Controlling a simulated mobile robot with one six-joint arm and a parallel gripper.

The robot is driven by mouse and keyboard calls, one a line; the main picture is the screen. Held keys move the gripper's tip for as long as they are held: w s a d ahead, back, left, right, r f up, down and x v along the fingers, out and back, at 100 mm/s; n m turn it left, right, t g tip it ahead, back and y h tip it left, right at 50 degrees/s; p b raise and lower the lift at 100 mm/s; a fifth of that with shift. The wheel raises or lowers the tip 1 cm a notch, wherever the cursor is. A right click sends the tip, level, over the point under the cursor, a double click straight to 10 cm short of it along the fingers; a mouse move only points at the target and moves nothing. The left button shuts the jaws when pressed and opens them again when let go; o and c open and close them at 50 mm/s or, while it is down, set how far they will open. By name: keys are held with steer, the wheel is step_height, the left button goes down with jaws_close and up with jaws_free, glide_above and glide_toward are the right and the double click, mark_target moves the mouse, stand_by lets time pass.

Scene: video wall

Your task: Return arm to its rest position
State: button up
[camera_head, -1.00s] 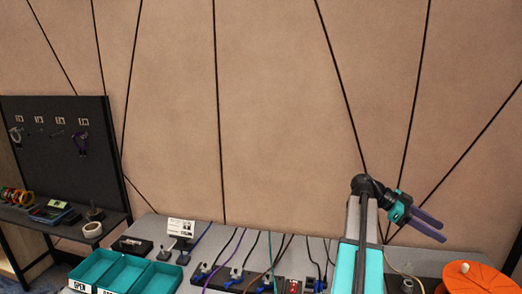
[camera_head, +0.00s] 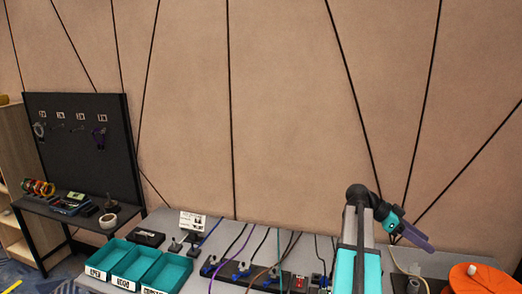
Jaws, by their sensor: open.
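My arm (camera_head: 357,245), grey and teal with a black joint at its top, rises at the right of the head view. My gripper (camera_head: 424,241) hangs out to the right of that joint, with purple fingers pointing down and to the right. Its fingers are apart and I see nothing between them. It is in front of the wall and over the back right part of the grey table in the picture. The lower part of my arm is cut off by the bottom edge.
A grey table (camera_head: 335,240) holds teal labelled bins (camera_head: 135,262), a power strip with coloured cables (camera_head: 240,275) and an orange round thing (camera_head: 478,278) at right. A black pegboard (camera_head: 85,150) stands over a side table at left. The panelled wall (camera_head: 290,110) behind is bare.

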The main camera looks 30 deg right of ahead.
steer(key=w+a+f+n+t+y, duration=0.1)
steer(key=w+a+f+n+t, duration=0.7)
steer(key=w+a+f+n, duration=1.2)
steer(key=w+a+f+n+t+y, duration=0.15)
steer(key=a+f, duration=0.45)
steer(key=a, duration=0.8)
steer(key=w+a+f+n+y, duration=0.3)
steer(key=a+f, duration=0.3)
steer(key=a, duration=0.9)
steer(key=w+a+f+n+t+y, duration=0.1)
steer(key=w+a+f+n+y, duration=0.15)
steer(key=a+f, duration=0.75)
steer(key=s+a+f+g+b, duration=0.1)
steer(key=s+f+g+b, duration=0.1)
steer(key=s+f+b, duration=0.5)
steer(key=s+a+f+g+b, duration=0.1)
steer(key=s+f+b, duration=0.7)
steer(key=f, duration=0.9)
steer(key=s+a+f+g+b, duration=0.1)
steer(key=s+f+g+b, duration=0.2)
steer(key=s+f+b, duration=0.4)
steer(key=s+f, duration=0.4)
steer(key=f, duration=0.1)
steer(key=shift+a+f+h, duration=0.15)
steer(key=shift+a+h, duration=0.15)
steer(key=shift+h, duration=0.1)
steer(key=shift+w, duration=0.1)
steer(key=shift+c, duration=0.4)
